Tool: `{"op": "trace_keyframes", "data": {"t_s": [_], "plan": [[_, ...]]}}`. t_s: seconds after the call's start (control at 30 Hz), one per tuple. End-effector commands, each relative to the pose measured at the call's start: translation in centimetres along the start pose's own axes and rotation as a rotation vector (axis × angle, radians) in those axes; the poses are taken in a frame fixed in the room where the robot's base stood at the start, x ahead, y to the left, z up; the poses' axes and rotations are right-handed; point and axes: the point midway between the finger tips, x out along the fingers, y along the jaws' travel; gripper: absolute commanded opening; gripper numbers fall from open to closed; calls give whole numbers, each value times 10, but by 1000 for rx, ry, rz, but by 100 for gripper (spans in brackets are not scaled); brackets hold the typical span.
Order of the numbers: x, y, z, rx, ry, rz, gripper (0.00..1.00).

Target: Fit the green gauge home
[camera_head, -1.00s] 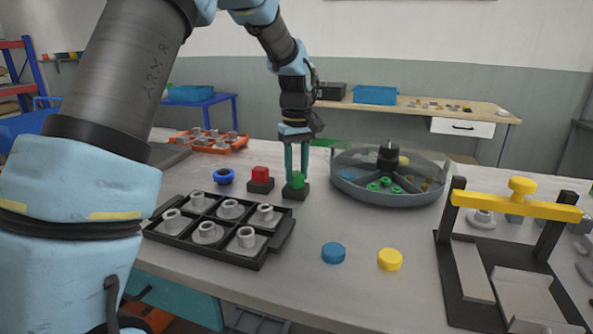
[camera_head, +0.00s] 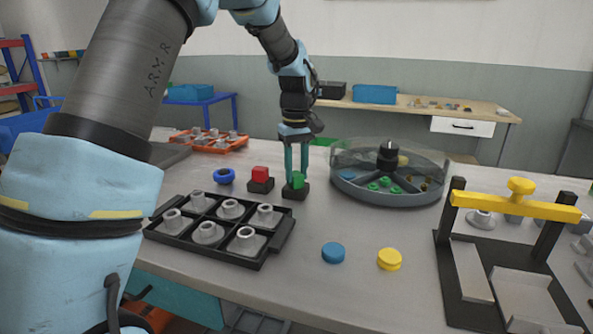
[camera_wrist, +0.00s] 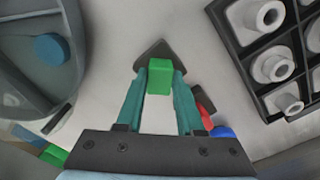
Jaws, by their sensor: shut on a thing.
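The green gauge (camera_head: 298,180) is a small green block at a small dark base (camera_head: 294,192) on the table. It also shows in the wrist view (camera_wrist: 158,77), between the fingertips and in front of the dark base (camera_wrist: 150,52). My gripper (camera_head: 297,174) points straight down from above, with its teal fingers shut on the green gauge. In the wrist view the fingers (camera_wrist: 158,84) touch it on both sides. I cannot tell whether the gauge is fully seated in the base, as the fingers hide part of it.
A red block on a dark base (camera_head: 260,185) stands just left, with a blue ring (camera_head: 224,176) beyond it. A round divided tank (camera_head: 390,200) is close on the right. A black tray (camera_head: 185,244) of grey parts lies in front. Blue (camera_head: 333,253) and yellow (camera_head: 389,259) discs lie nearer.

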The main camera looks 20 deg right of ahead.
Motion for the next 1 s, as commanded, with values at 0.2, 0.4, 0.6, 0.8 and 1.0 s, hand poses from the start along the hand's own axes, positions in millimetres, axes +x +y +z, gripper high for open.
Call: {"op": "trace_keyframes", "data": {"t_s": [0.2,0.4,0.6,0.8,1.0], "plan": [[0,0,0,0,0,0,38],[0,0,0,0,0,0,60],[0,0,0,0,0,0,71],[-2,0,0,0,0,0,71],[-27,1,0,0,3,3,71]]}}
